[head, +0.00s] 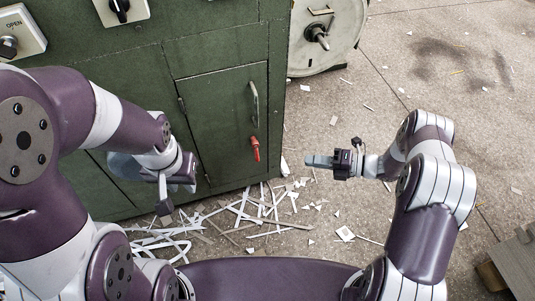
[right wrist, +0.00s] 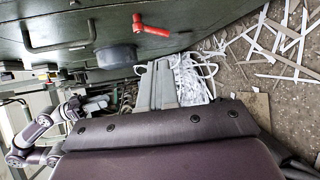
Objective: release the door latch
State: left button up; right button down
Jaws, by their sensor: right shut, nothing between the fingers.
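The green cabinet door (head: 224,118) looks closed in its frame. It has a grey bar handle (head: 254,104), and a red latch lever (head: 255,148) hangs steeply downward below it. In the right wrist view the red lever (right wrist: 150,27) and the handle (right wrist: 62,42) also show, turned sideways. My right gripper (head: 309,160) is shut and empty, pointing left, to the right of the lever and apart from it.
White paper strips (head: 240,215) litter the floor before the cabinet. A round light-grey machine part (head: 322,45) stands right of the cabinet. A grey slatted piece (head: 515,265) lies at bottom right. The floor on the right (head: 440,80) is mostly clear.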

jog(key=shift+a, duration=0.1)
jog(key=b, duration=0.6)
send_near(255, 150)
jog(key=w+a+f, duration=0.1)
jog(key=a+f, duration=0.3)
jog(key=a, duration=0.1)
jog(key=shift+w+a+r, duration=0.1)
jog(key=shift+w+a, duration=0.1)
